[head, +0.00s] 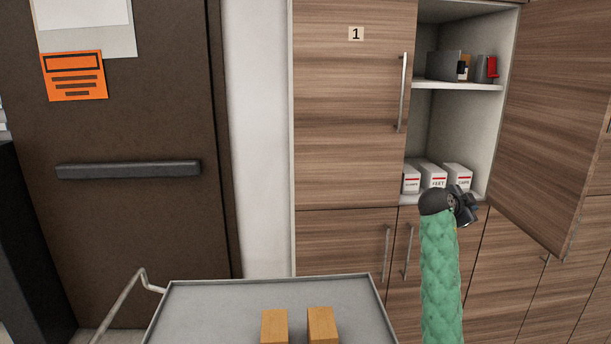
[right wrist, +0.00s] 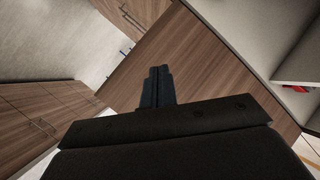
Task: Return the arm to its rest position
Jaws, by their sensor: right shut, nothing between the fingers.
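My right arm, in a green quilted sleeve, rises at the right of the head view. My right gripper (head: 466,206) is at its top end, in front of the lower part of the open cabinet (head: 480,130). In the right wrist view the fingers of this gripper (right wrist: 158,75) are together and empty, with wood-grain cabinet fronts behind them. My left gripper is not in the head view.
A grey tray cart (head: 220,310) with two orange-brown blocks (head: 322,324) stands at the bottom. The open cabinet door (head: 560,120) juts out at the right, near my right gripper. White boxes (head: 433,176) stand on its lower shelf. A brown door (head: 130,230) is at the left.

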